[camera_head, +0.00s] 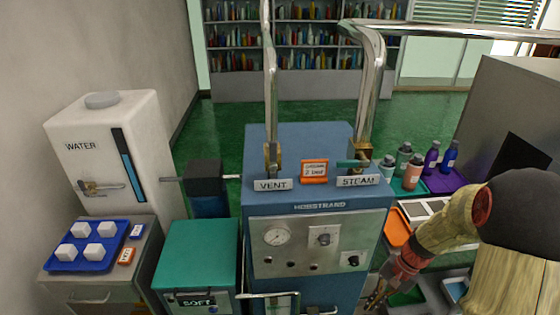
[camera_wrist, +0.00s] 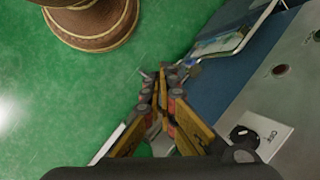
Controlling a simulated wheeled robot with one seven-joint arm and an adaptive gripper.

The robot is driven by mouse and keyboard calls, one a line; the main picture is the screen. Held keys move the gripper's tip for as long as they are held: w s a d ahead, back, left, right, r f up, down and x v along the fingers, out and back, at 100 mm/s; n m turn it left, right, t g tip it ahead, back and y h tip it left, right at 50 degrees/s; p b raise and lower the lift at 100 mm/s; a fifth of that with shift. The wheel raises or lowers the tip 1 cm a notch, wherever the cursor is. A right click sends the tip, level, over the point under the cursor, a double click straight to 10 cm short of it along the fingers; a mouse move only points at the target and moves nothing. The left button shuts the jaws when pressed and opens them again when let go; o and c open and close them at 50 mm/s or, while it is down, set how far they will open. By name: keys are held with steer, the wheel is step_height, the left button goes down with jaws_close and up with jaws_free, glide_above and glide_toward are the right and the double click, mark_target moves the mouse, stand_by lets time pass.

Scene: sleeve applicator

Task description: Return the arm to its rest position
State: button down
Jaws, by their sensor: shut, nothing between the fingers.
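My arm (camera_head: 445,225) comes in from the right edge of the head view, bent at a dark elbow, and slopes down to the left. My gripper (camera_head: 375,296) points down beside the lower right of the blue Hobstrand machine (camera_head: 310,160). In the wrist view my gripper (camera_wrist: 163,72) is shut, its fingertips together with nothing between them. Green floor lies behind the fingers there. The machine's panel with a black knob (camera_wrist: 243,134) is to their right. The gripper looks clear of the machine, though the exact gap is hard to tell.
Steel pipes (camera_head: 370,75) rise from the machine. Bottles (camera_head: 413,172) and coloured trays stand to its right, near my arm; an orange tray (camera_head: 396,228) is close to the forearm. A grey box (camera_head: 510,100) stands behind the elbow. A wire-framed holder (camera_wrist: 235,40) juts out near the fingertips.

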steer(key=s+a+r+n+t+h, duration=0.1)
steer(key=s+a+r+n+t, duration=0.1)
steer(key=s+r, duration=0.3)
steer(key=s+a+r+n+t+h, duration=0.1)
steer(key=s+a+r+n+t, duration=0.1)
steer(key=r, duration=1.2)
steer(key=s+a+r+n+t+h, duration=0.2)
steer(key=s+a+r+n, duration=0.2)
steer(key=s+r, duration=0.5)
steer(key=shift+a+r+t, duration=0.3)
steer(key=shift+a, duration=0.15)
